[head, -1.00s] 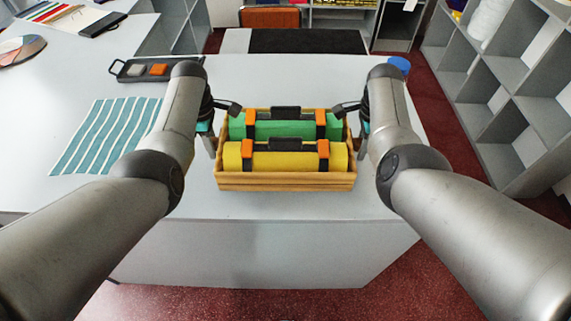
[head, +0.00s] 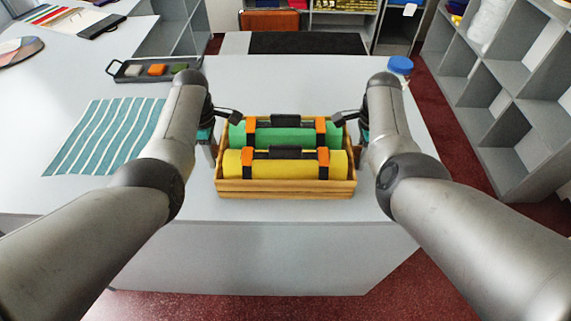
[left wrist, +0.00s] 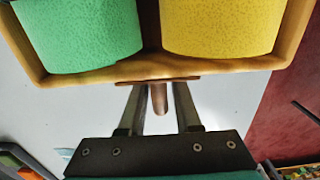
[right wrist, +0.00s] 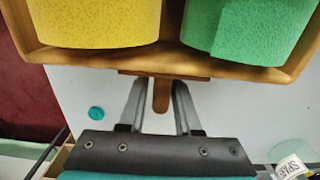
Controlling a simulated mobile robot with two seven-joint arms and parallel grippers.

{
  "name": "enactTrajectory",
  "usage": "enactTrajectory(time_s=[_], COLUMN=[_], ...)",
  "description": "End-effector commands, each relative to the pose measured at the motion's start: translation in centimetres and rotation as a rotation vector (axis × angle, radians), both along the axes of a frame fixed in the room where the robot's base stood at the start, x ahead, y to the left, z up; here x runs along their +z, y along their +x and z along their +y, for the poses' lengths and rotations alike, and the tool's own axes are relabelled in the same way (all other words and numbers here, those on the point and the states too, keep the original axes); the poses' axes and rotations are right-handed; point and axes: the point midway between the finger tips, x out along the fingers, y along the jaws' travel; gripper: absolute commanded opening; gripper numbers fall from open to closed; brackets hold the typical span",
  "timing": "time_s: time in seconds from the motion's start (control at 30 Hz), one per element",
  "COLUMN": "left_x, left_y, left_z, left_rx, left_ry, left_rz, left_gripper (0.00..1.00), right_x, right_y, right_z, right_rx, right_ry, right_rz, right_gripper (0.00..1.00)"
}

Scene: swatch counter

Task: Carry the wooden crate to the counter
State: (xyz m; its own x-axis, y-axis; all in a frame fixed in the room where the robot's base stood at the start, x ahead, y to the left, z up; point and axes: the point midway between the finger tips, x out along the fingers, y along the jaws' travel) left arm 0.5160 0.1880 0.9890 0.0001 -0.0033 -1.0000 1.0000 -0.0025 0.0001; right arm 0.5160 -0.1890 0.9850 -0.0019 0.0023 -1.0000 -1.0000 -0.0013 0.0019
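The wooden crate (head: 286,190) is upright over the counter (head: 290,75), near its front edge. I cannot tell whether its base touches the top. It holds a green roll (head: 285,134) and a yellow roll (head: 330,165), each with black and orange bands. My left gripper (left wrist: 158,92) is shut on the wooden handle (left wrist: 158,103) at the crate's left end. My right gripper (right wrist: 161,90) is shut on the handle (right wrist: 161,97) at its right end. The two wrist views show the fingers on either side of these handles.
A striped teal cloth (head: 95,140) lies left of my left arm. A dark tray (head: 120,78) with several small blocks is behind it. A blue-lidded jar (head: 400,66) stands at the back right. Grey shelving (head: 505,100) stands right of the counter across a red floor.

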Motion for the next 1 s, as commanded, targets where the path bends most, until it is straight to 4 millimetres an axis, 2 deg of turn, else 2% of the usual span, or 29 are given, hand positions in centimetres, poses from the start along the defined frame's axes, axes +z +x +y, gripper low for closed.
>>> enactTrajectory(time_s=[0.03,0.13,0.43,0.57,0.73,1.0], left_x=[0.1,0.0,0.2,0.9,3.1,8.4], left_y=[0.0,0.0,0.0,0.1,0.1,0.1], left_z=[0.0,0.1,0.1,0.1,0.1,0.1], left_rx=[0.0,0.001,0.001,0.001,0.001,0.001], left_ry=[0.001,0.002,0.003,0.003,0.003,0.002], left_rz=[0.0,0.0,-0.001,-0.002,-0.005,-0.005], left_gripper=[0.39,0.5,0.5,0.5,0.5,0.5], right_x=[0.1,0.1,0.1,0.1,0.1,0.1], right_y=[0.0,0.0,0.1,0.1,0.1,0.0], right_z=[0.0,-0.1,-0.1,-0.1,-0.2,-0.2], right_rx=[0.0,-0.001,-0.001,-0.001,-0.001,-0.002], right_ry=[-0.001,-0.001,-0.002,-0.002,-0.002,-0.002], right_rz=[-0.001,-0.001,-0.001,-0.002,-0.001,-0.001], right_gripper=[0.39,0.5,0.5,0.5,0.5,0.5])
